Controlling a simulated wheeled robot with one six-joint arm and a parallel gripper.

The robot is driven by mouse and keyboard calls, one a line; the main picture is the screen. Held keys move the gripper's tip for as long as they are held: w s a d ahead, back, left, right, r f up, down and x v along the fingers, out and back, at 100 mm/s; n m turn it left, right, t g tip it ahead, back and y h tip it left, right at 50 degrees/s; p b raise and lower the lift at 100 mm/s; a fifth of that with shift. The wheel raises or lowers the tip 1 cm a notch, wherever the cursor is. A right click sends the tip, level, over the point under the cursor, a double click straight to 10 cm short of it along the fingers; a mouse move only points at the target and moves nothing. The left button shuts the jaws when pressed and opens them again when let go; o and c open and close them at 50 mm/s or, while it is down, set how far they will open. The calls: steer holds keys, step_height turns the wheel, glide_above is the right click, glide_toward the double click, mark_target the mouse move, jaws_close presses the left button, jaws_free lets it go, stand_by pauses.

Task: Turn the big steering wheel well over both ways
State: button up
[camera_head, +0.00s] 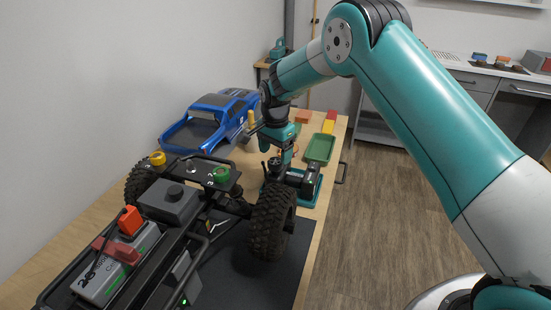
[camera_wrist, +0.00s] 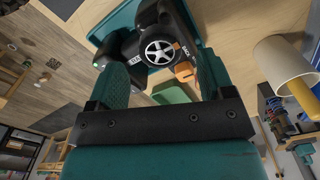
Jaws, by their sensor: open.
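The steering wheel (camera_wrist: 160,51) shows in the wrist view as a black-rimmed wheel with pale spokes. It sits on a black hand controller, which also shows in the head view (camera_head: 304,177) on a teal stand at the table's right edge. My gripper (camera_head: 284,160) is close to the controller, above the table and behind the crawler's front tyre. In the wrist view my gripper (camera_wrist: 162,72) has its two teal fingers apart, with the wheel showing beyond and between them. I cannot tell whether a finger touches the wheel. In the head view the wheel's face is hidden.
The crawler's big tyre (camera_head: 270,221) and chassis fill the near table. A blue truck body (camera_head: 208,122) lies behind, by the wall. A green tray (camera_head: 320,148) and coloured blocks (camera_head: 329,121) lie at the far right. A cream cylinder (camera_wrist: 277,61) stands beside my gripper in the wrist view.

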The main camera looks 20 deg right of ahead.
mark_target(275, 161)
steer(key=shift+f, duration=1.7)
steer(key=c, duration=0.9)
steer(key=shift+n, duration=0.3)
steer(key=n, duration=0.3)
steer(key=shift+n+b, duration=0.4)
steer(key=shift+n, duration=1.6)
